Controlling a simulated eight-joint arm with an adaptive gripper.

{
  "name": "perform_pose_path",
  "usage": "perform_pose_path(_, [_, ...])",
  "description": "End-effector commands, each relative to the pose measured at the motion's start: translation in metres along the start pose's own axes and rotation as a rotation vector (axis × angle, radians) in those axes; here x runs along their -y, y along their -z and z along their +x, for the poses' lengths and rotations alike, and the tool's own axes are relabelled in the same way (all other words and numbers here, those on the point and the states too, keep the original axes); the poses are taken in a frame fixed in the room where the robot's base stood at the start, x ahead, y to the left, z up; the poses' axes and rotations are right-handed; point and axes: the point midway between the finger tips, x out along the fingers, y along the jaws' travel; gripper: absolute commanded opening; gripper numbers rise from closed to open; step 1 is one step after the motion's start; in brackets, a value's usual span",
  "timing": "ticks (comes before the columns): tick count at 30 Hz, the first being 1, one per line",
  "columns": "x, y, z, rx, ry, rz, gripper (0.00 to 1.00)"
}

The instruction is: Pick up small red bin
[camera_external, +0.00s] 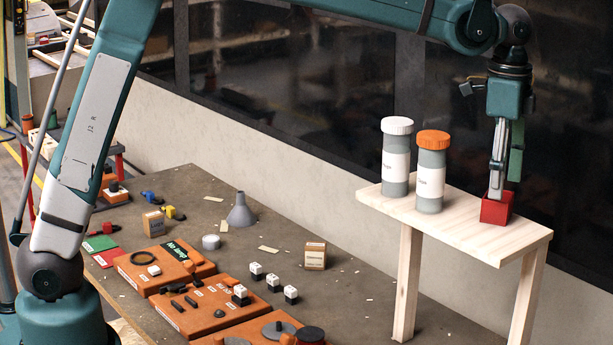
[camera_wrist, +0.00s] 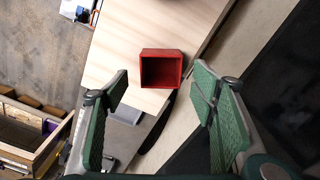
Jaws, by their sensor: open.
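The small red bin (camera_external: 496,208) is an open-topped box standing on the right part of a light wooden raised shelf (camera_external: 455,236) in the external view. In the wrist view the bin (camera_wrist: 161,68) looks empty, with its open top facing the camera. My gripper (camera_external: 496,190) points down just above the bin in the external view, and its fingertips overlap the bin's top edge there. In the wrist view my gripper (camera_wrist: 160,82) has its two green-padded fingers wide apart, one on each side of the bin. I see no clear contact between the fingers and the bin.
Two grey jars stand left of the bin on the shelf, one with a white lid (camera_external: 397,126) and one with an orange lid (camera_external: 433,139). The workbench (camera_external: 350,292) below holds orange panels (camera_external: 185,275), a funnel (camera_external: 241,211) and small boxes. A dark window wall runs behind.

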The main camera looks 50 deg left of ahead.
Motion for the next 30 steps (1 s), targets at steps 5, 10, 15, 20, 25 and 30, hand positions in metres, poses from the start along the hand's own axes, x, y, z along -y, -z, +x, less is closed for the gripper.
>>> perform_pose_path(5, [0.0,0.0,0.0,0.0,0.0,0.0,0.57])
perform_pose_path(10, [0.0,0.0,0.002,0.0,0.0,0.0,0.57])
perform_pose_path(15, [0.0,-0.001,0.011,0.0,0.0,0.0,0.57])
perform_pose_path(20, [0.001,-0.003,0.027,0.0,0.0,0.0,0.57])
perform_pose_path(25, [0.001,-0.003,0.045,0.0,0.0,0.0,0.57])
perform_pose_path(30, [0.001,-0.003,0.052,0.0,0.0,0.0,0.57])
